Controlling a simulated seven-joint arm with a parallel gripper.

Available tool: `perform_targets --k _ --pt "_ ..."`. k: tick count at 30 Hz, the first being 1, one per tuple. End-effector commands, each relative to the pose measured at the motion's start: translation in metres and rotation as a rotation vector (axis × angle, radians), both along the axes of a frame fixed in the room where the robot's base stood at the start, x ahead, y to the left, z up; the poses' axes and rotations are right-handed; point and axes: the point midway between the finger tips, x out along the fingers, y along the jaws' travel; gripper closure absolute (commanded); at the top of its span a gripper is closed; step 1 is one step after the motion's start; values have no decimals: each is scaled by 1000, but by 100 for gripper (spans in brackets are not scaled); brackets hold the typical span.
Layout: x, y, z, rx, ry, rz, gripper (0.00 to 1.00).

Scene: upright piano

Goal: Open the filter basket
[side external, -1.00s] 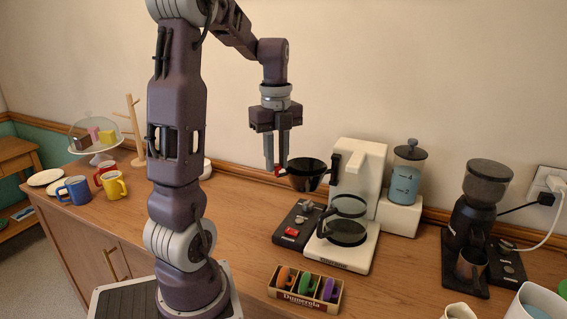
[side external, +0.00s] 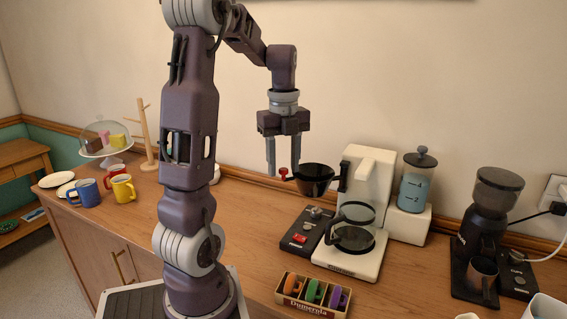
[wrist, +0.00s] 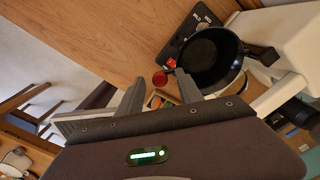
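The filter basket (side external: 314,180) is a black bowl on the white coffee maker (side external: 362,190). It stands swung out to the left of the machine body, above the base. It also shows from above in the wrist view (wrist: 209,57), and looks empty. A red-tipped handle (side external: 283,172) sticks out from its left side; its red end also shows in the wrist view (wrist: 160,78). My gripper (side external: 284,174) is open, pointing down, with its fingertips around or just above the red end. Contact cannot be told.
A glass carafe (side external: 354,228) sits in the coffee maker below the basket. A box of coloured clips (side external: 313,295) stands in front.

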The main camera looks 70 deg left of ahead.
Motion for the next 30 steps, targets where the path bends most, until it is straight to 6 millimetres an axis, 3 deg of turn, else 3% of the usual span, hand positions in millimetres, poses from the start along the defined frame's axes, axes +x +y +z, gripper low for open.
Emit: perform_targets --k 5,15,30 --pt "0 0 5 1 -1 0 57" --pt "0 1 66 2 -2 0 57" --pt "0 -1 71 1 -1 3 57"
